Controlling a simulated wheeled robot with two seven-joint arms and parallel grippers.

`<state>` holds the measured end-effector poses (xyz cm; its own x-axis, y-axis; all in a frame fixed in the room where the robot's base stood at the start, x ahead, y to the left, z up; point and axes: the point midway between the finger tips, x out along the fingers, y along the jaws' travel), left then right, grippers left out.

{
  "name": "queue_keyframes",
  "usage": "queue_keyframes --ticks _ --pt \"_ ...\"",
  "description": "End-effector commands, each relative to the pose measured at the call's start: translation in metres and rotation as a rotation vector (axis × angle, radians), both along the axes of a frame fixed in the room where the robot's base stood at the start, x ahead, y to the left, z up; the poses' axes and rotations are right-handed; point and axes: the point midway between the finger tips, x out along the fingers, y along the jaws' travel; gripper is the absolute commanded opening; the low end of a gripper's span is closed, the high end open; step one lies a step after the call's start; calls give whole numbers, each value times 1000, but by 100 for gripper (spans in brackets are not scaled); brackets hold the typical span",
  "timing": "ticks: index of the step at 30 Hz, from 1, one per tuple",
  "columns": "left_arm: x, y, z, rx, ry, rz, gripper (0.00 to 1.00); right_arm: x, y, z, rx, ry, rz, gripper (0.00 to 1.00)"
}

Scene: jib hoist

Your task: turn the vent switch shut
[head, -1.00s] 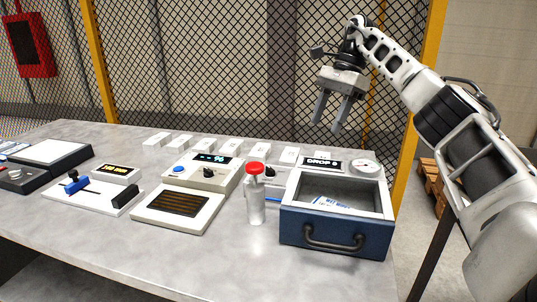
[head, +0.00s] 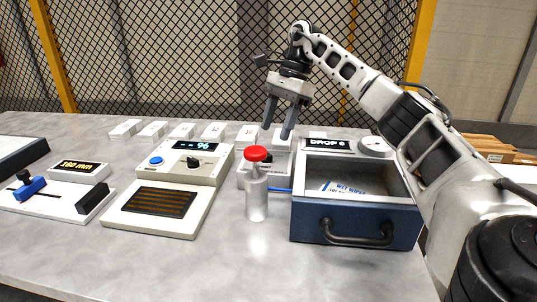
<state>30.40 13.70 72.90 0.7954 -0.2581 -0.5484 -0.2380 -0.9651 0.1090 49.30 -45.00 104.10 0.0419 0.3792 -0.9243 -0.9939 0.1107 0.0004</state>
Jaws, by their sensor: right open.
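No label reading "vent" is legible, so I cannot tell which control is the vent switch. A beige control box (head: 215,178) has a display reading 96, a blue button and a black knob (head: 193,162). A slatted grille panel (head: 150,204) lies in front of it. A smaller pale unit (head: 281,161) stands behind the red-capped bottle (head: 257,195), which hides part of it. My right gripper (head: 276,133) is open and empty, fingers pointing down, above or behind the pale unit; the exact gap is unclear. My left gripper is out of view.
A blue drawer box (head: 357,223) marked DROP stands right of the bottle, with a packet inside and a round dial (head: 375,146) behind. Several white blocks (head: 182,132) line the back. A slider gauge (head: 60,200) is at left. The front of the grey table (head: 200,265) is clear.

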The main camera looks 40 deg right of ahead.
Motion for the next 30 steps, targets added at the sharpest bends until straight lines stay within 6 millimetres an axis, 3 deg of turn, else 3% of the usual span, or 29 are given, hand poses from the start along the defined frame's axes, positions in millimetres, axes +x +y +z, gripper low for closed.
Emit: queue_keyframes --ticks 3,9,22,27,30 --pt "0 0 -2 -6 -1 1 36 0 9 -24 -1 3 1 53" --pt "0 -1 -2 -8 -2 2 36 2 20 -47 1 1 2 53" --pt "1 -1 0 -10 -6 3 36 2 23 -55 1 0 0 53" --pt "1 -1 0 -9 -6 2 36 2 23 -55 1 0 0 8" --pt "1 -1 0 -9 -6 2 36 2 23 -55 1 0 0 8"
